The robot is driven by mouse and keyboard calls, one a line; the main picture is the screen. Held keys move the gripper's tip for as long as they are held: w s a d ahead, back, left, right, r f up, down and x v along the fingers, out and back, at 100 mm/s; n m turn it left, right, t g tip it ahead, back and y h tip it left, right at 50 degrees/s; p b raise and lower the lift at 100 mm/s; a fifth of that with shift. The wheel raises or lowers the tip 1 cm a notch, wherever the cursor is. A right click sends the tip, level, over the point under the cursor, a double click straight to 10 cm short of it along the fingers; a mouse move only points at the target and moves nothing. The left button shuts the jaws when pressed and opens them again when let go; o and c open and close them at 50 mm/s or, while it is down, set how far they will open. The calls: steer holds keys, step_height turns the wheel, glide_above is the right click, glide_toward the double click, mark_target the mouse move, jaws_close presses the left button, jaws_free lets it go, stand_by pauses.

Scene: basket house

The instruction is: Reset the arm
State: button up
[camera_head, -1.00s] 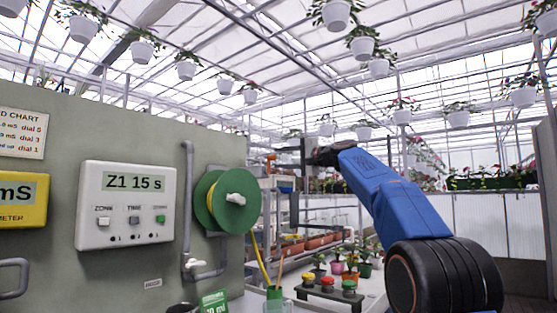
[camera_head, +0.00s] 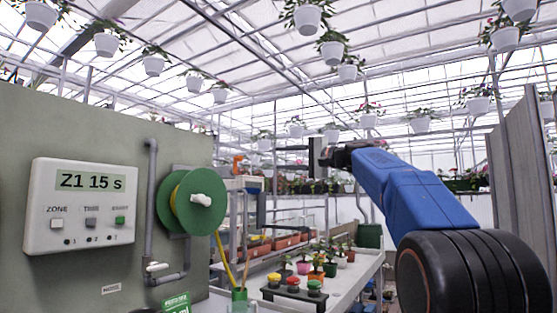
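My blue arm stretches up and to the left from a large black joint at the lower right of the head view.
On the left, a grey-green wall carries a white timer box (camera_head: 83,205) reading "Z1 15 s" and a green hose reel (camera_head: 180,222). Below are a stand with coloured buttons (camera_head: 294,289) and a bench (camera_head: 357,270) with potted plants. White pots (camera_head: 307,18) hang overhead.

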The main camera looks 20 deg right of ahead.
stand_by(0.5)
steer(key=s+a+f+n+g+h, duration=0.15)
steer(key=s+a+f, duration=0.35)
steer(key=f, duration=0.5)
steer(key=s+a+f+g+h, duration=0.25)
steer(key=s+f, duration=0.35)
steer(key=f, duration=0.3)
steer(key=s+a+f+n+g+h, duration=0.15)
steer(key=s+a+f, duration=0.35)
steer(key=f, duration=0.5)
steer(key=s+d+f+n+g+h, duration=0.2)
steer(key=s+f+n, duration=0.1)
steer(key=s+f, duration=1.1)
steer(key=s+d+f+n+g+h, duration=0.2)
steer(key=s+f+n+g+h, duration=0.1)
steer(key=s+f, duration=1.1)
step_height(320, 180, down, 7)
steer(key=shift+s+r, duration=0.2)
steer(key=shift+s, duration=0.05)
steer(key=shift+o, duration=0.2)
steer(key=shift+r+h, duration=0.1)
steer(key=shift+h, duration=0.15)
